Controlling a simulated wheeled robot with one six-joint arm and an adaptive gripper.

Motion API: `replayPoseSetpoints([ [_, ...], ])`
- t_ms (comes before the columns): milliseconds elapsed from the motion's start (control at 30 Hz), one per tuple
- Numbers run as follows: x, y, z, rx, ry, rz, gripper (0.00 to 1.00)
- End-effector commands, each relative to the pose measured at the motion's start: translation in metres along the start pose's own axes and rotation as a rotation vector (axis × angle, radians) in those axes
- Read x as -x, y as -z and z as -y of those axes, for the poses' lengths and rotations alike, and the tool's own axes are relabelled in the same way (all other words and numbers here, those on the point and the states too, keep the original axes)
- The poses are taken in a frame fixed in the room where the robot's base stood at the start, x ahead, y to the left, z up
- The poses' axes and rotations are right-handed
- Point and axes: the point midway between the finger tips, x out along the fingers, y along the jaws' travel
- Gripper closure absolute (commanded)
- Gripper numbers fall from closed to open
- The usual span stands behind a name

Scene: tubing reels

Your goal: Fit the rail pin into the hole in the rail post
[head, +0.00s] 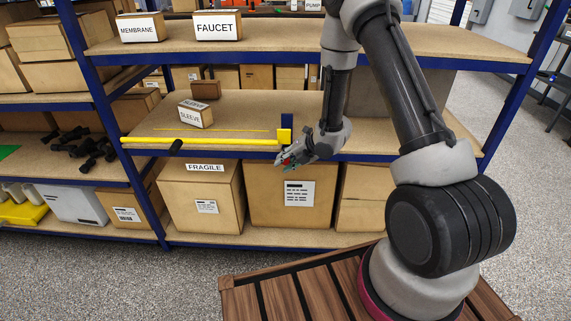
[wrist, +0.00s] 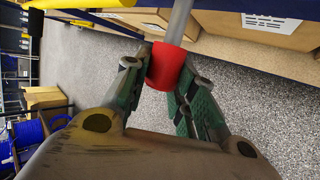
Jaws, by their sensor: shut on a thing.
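The rail pin has a red grip (wrist: 166,65) and a grey shaft (wrist: 181,20). My gripper (wrist: 163,80) is shut on the red grip in the wrist view, with one green-padded finger on each side. The shaft points away from the gripper and runs out of the top of that view, so its tip is hidden. In the head view my gripper (head: 287,160) is just below and in front of the yellow rail post (head: 285,137), at the shelf's front edge. A blue piece (head: 287,120) rises at the post. The hole cannot be made out in either view.
A sleeve box (head: 195,116) stands on the shelf. Large cartons (head: 291,190) fill the shelf below. The floor in front is clear.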

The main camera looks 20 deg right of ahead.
Motion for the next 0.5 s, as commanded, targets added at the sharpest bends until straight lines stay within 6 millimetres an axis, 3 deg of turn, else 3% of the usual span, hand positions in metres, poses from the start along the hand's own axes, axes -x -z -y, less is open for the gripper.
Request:
replayPoseSetpoints([
  [500, -0.005, -0.015, 0.000, 0.001, 0.000, 0.000, 1.00],
])
